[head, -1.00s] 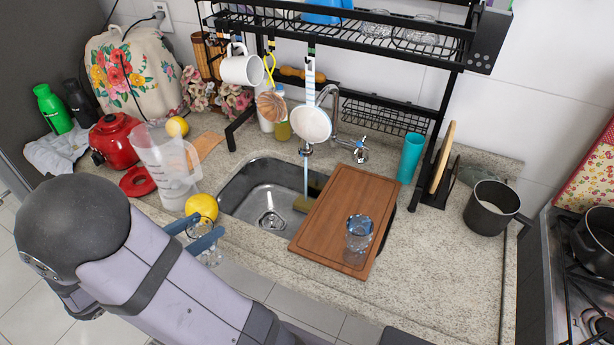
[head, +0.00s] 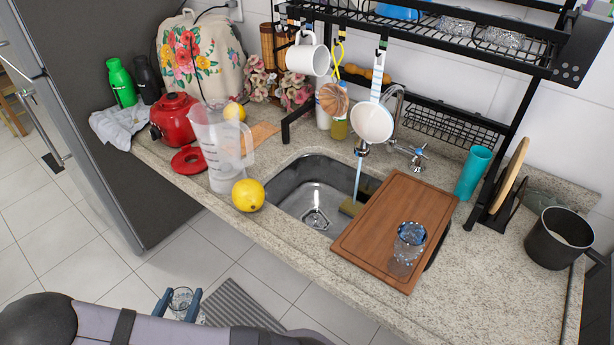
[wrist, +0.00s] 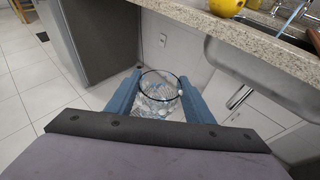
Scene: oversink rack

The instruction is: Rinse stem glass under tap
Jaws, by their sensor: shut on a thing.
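My gripper (head: 182,293) is shut on a clear glass (head: 180,301), out over the floor in front of the counter and away from the sink. In the wrist view the glass (wrist: 160,92) sits between the two blue fingers with its round rim facing the camera; its stem cannot be made out. The tap (head: 397,105) stands behind the sink (head: 285,200). A stream of water (head: 358,176) falls from its spout into the basin. The glass is not under the water.
A wooden board (head: 385,225) covers the sink's right side, with a tumbler (head: 409,240) on it. A yellow lemon (head: 248,195) and a clear jug (head: 218,150) stand left of the sink.

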